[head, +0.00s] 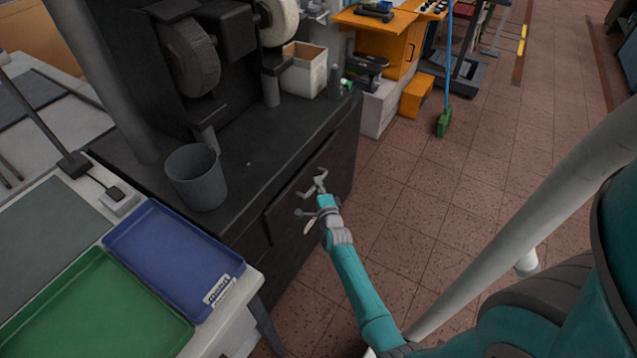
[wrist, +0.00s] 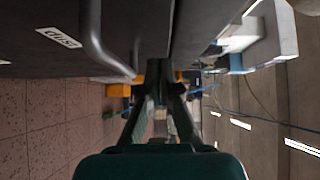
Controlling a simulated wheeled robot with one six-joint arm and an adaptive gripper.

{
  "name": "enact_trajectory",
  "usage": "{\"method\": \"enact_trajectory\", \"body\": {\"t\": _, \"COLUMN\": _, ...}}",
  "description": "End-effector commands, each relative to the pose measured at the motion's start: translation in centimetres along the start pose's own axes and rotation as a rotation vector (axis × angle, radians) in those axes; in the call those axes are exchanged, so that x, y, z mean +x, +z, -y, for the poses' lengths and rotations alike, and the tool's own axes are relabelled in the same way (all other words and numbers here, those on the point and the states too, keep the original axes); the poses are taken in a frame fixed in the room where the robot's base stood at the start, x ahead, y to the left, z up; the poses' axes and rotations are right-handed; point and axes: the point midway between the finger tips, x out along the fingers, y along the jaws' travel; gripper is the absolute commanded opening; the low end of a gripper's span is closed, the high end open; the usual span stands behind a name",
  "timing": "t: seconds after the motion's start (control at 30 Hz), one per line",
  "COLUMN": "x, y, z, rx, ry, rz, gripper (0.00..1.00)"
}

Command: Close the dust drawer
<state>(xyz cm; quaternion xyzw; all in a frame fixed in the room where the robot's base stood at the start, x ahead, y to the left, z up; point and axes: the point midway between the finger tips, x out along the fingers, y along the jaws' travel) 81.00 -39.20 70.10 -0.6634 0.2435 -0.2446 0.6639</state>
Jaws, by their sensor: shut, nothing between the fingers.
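The dust drawer (head: 285,212) is a dark front panel in the side of the black cabinet, below its top. Its front seems to stand slightly out from the cabinet; how far is hard to tell. A grey bar handle (wrist: 96,42) is on it, and a small white label (wrist: 58,38) shows sideways in the wrist view. My gripper (head: 314,196) is at the drawer front, close by the handle, its fingers together and empty. The fingertips (wrist: 160,72) are near the handle's end in the wrist view; I cannot tell whether they touch it.
A grinding machine (head: 190,55), a grey bin (head: 196,178) and a white box (head: 304,70) stand on the cabinet top. Blue (head: 175,255) and green (head: 92,310) trays lie on the table at left. The tiled floor (head: 455,190) right of the cabinet is mostly clear.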

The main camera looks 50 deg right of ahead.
Motion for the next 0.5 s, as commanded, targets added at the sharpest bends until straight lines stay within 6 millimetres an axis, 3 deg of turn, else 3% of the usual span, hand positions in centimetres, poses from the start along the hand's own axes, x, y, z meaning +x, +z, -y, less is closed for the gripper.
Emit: {"method": "enact_trajectory", "body": {"t": 0.5, "x": -7.0, "y": -0.1, "z": -0.2, "rx": 0.0, "ry": 0.002, "rz": -0.002, "gripper": 0.0}}
